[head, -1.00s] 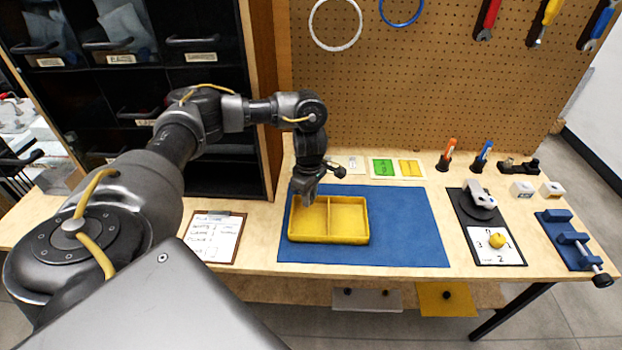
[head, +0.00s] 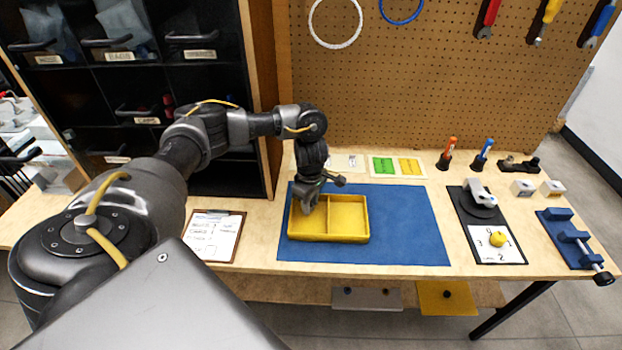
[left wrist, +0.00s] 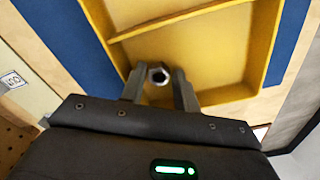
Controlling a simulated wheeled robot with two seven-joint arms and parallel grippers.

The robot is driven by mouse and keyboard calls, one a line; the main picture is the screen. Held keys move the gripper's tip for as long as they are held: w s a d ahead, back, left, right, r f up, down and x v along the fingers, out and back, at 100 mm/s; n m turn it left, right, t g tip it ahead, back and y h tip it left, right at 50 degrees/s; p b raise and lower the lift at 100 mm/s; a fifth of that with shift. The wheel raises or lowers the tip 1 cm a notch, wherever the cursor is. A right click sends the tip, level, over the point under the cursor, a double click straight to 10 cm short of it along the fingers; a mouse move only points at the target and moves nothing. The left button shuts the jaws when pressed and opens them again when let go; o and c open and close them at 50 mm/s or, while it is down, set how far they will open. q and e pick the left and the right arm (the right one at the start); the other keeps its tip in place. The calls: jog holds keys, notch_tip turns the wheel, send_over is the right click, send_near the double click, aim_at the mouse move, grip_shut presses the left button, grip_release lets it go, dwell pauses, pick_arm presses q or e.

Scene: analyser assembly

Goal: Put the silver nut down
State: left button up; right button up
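The silver nut (left wrist: 158,76) shows in the left wrist view between the fingertips of my left gripper (left wrist: 160,78). The fingers are closed in on both sides of it. In the head view my left gripper (head: 307,207) points down into the left compartment of the yellow tray (head: 345,239), and hides the nut there. The tray's divider and walls also show in the left wrist view (left wrist: 264,50). I cannot tell whether the nut touches the tray floor. My right gripper is in neither view.
The tray lies on a blue mat (head: 408,225). A clipboard (head: 212,236) lies to the left. A pegboard (head: 430,90) stands behind.

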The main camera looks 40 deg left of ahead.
aim_at(311, 206)
pick_arm(q)
jog(key=shift+r, duration=0.45)
notch_tip(311, 206, up, 12)
jog(key=p, duration=0.2)
jog(key=shift+f, duration=0.25)
jog(key=shift+d, duration=0.1)
